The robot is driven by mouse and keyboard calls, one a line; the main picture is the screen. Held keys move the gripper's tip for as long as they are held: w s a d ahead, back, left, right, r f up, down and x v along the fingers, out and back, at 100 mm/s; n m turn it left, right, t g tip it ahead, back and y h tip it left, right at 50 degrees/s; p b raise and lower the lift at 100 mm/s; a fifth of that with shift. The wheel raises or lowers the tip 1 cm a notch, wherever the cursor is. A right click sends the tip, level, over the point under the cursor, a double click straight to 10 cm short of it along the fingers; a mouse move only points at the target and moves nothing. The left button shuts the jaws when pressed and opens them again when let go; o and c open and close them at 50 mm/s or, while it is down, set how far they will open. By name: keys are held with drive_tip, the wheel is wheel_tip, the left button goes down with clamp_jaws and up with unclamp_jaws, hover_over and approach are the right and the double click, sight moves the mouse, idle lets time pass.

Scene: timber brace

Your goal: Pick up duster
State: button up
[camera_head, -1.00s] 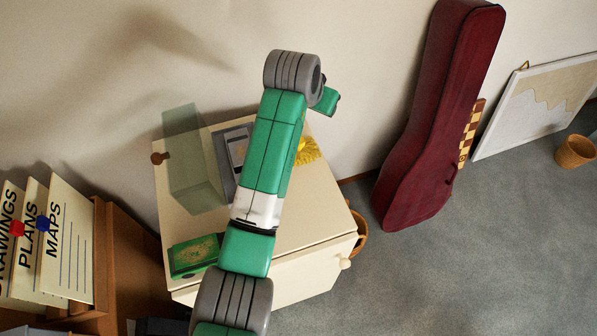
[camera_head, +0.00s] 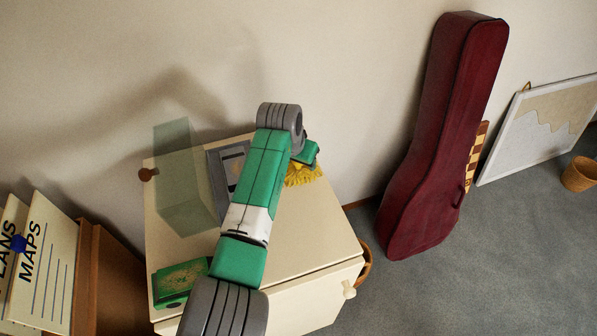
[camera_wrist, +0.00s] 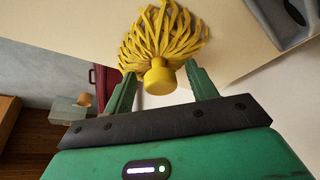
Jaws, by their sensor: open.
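The yellow duster (camera_head: 304,175) lies on top of the cream cabinet (camera_head: 302,238), near its back right, partly hidden by my arm. In the wrist view the duster (camera_wrist: 165,35) shows a fan of yellow strands and a round yellow handle end facing me. My gripper (camera_wrist: 161,74) is open, with one green finger on each side of the handle end. A gap shows beside each finger, and I cannot tell how deep the handle sits between them. In the head view my gripper (camera_head: 307,153) is just above the duster.
A translucent box (camera_head: 182,175) and a grey device (camera_head: 222,175) stand on the cabinet left of my arm. A green box (camera_head: 178,283) lies at its front left. A dark red instrument case (camera_head: 440,140) leans on the wall at right.

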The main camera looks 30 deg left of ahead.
drive_tip(key=shift+f, duration=0.1)
drive_tip(key=c, duration=1.1)
drive_tip(key=shift+r+p, duration=0.3)
drive_tip(key=shift+r, duration=0.15)
wheel_tip(320, 180, up, 3)
drive_tip(key=shift+p, duration=0.65)
drive_tip(key=s+d+p, duration=0.1)
drive_tip(key=s, duration=0.4)
drive_tip(key=s+d+p, duration=0.2)
drive_tip(key=s, duration=0.3)
drive_tip(key=s+d+r+p, duration=0.1)
drive_tip(key=s+d, duration=0.1)
drive_tip(key=s, duration=0.3)
drive_tip(key=shift+d+r, duration=0.1)
drive_tip(key=shift+d, duration=0.05)
